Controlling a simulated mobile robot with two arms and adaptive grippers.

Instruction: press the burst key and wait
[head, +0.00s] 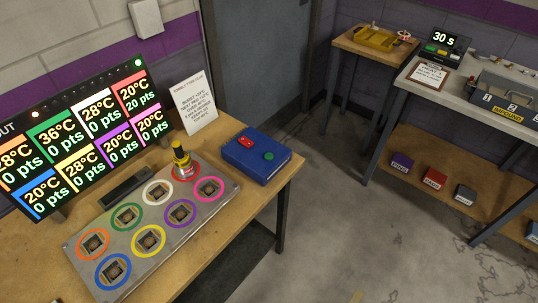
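I cannot read a label on either key, so I cannot tell which is the burst key. A grey slot plate (140,258) with several coloured rings lies to its left. A yellow and black piece (181,158) stands upright at the red ring (186,170). Neither of my grippers is in view.
A score display (90,130) stands behind the plate; its red cell reads 20°C, 20 pts. A white instruction card (194,103) stands behind the box. A bench (407,91) at right holds a timer (443,40) reading 30 s. Floor between is clear.

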